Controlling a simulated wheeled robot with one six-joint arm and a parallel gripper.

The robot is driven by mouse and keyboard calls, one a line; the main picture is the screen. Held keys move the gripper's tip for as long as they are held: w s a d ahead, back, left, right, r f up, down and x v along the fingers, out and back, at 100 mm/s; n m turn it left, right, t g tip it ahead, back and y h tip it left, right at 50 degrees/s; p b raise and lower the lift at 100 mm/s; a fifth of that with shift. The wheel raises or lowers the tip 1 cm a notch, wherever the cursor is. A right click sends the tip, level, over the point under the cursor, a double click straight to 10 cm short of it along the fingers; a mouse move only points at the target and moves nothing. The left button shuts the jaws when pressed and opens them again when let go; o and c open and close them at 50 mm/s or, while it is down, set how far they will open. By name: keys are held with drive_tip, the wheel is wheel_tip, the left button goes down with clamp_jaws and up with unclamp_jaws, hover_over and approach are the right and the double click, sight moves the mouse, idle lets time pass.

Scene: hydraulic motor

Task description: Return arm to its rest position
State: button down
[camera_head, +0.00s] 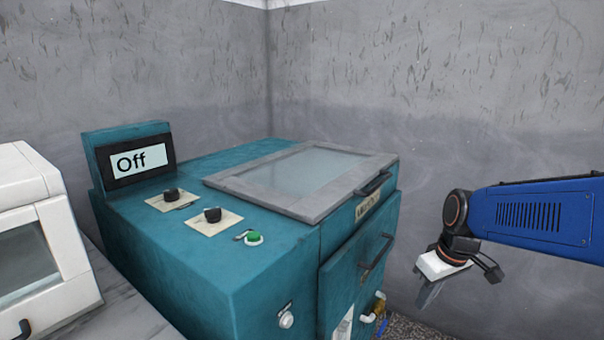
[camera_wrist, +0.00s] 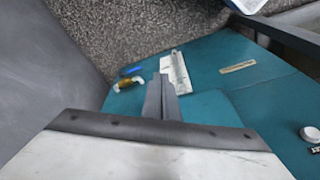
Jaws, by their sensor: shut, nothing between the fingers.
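My blue arm (camera_head: 538,218) reaches in from the right edge in the head view. My gripper (camera_head: 430,293) hangs from its end, pointing down, to the right of the teal machine (camera_head: 230,270) and apart from it. In the wrist view the gripper's fingers (camera_wrist: 162,98) are together, with nothing between them. Below them the wrist view shows the teal machine front (camera_wrist: 235,95).
A white machine (camera_head: 75,255) stands at left. Grey walls close the corner behind.

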drive_tip(key=s+r+m+t, duration=0.1)
drive_tip(key=s+m, duration=0.1)
drive_tip(key=s, duration=0.5)
drive_tip(key=s+r+m+t+h, duration=0.1)
drive_tip(key=s+m, duration=0.1)
drive_tip(key=s, duration=0.6)
drive_tip(key=shift+s+d+r+m+t, duration=0.25)
drive_tip(key=shift+d+m+t, duration=0.05)
